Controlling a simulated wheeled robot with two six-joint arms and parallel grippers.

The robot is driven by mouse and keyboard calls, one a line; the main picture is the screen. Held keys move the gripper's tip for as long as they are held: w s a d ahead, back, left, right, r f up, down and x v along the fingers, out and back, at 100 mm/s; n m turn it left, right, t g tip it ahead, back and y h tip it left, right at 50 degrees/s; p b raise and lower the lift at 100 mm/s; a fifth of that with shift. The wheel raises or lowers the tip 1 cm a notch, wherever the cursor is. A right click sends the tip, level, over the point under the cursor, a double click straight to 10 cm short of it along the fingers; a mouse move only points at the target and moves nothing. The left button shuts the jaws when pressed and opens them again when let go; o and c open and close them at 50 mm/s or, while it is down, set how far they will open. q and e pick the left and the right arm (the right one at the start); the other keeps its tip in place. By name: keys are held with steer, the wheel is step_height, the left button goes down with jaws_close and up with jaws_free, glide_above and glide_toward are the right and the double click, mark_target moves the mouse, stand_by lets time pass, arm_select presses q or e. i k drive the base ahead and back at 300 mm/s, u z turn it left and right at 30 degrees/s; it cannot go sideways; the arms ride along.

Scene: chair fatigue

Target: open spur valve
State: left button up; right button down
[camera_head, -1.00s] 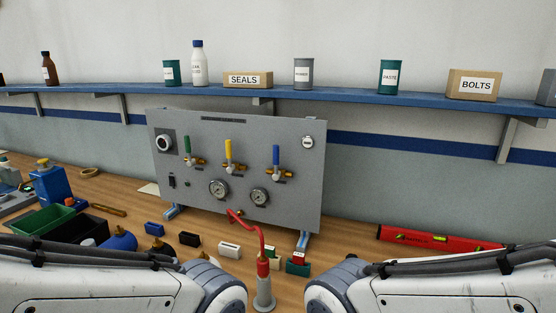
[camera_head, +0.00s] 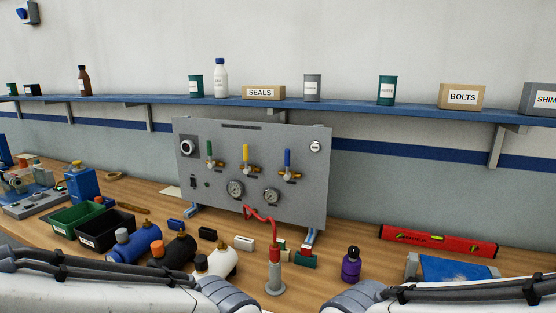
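A grey valve panel (camera_head: 220,201) stands upright on the bench in the middle of the view. It carries three lever valves: a green-handled one (camera_head: 209,149), a yellow-handled one (camera_head: 245,153) and a blue-handled one (camera_head: 287,158). All three levers point up. I cannot tell which is the spur valve, as the labels are too small to read. Two round gauges (camera_head: 236,189) sit below the levers. Both my arms show only as links along the bottom edge, left and right; neither gripper is in the picture.
A grey-and-red cylinder (camera_head: 275,276) with a red hose stands before the panel. Blue, black and white bottles (camera_head: 138,246) lie front left, near bins (camera_head: 106,229). A purple bottle (camera_head: 351,265) and a red spirit level (camera_head: 438,241) are right. A blue shelf (camera_head: 400,109) runs above.

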mark_target(287, 175)
steer(key=k, duration=0.95)
steer(key=u, duration=0.35)
steer(key=i, duration=0.35)
steer(key=u, duration=0.9)
steer(key=i, duration=1.25)
steer(key=z, duration=0.85)
steer(key=i, duration=0.4)
steer(key=z, duration=0.5)
